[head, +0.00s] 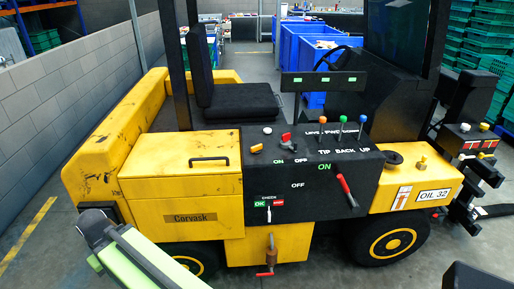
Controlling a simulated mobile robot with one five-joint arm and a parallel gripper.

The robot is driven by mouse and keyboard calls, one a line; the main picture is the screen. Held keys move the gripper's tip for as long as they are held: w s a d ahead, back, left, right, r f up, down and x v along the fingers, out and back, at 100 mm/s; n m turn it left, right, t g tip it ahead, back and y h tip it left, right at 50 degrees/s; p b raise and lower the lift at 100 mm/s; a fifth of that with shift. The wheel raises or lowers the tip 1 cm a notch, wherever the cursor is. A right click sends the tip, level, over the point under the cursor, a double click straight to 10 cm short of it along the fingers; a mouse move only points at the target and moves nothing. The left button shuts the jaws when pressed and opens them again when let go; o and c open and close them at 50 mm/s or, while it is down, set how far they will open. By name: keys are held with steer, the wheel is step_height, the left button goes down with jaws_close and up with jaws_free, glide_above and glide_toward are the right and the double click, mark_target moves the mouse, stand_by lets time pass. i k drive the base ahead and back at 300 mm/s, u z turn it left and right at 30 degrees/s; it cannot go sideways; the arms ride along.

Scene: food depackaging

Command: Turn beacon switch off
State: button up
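A black control panel (310,185) sits on the side of a yellow forklift (185,210). No readable label says beacon, so I cannot tell which control is the beacon switch. A small red switch (286,139) stands above the words ON and OFF. A larger red lever (344,184) sits at the lower right of the panel, near ON and OFF marks. A small light toggle (268,211) is by the CHECK, OK label. Orange, blue and green knobbed levers (342,117) stand above TIP, BACK and UP. My gripper's fingers are not visible; a green and grey part, probably my arm, shows at lower left.
A seat (233,95) and dark posts rise behind the panel. A red-handled tap (268,262) hangs below it. A yellow OIL 32 deck (415,190) is to the right. Blue bins (310,45) and green crates (488,35) stand behind.

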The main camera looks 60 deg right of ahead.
mark_target(256, 150)
steer(key=z, duration=0.1)
steer(key=i, duration=0.9)
steer(key=u, duration=0.1)
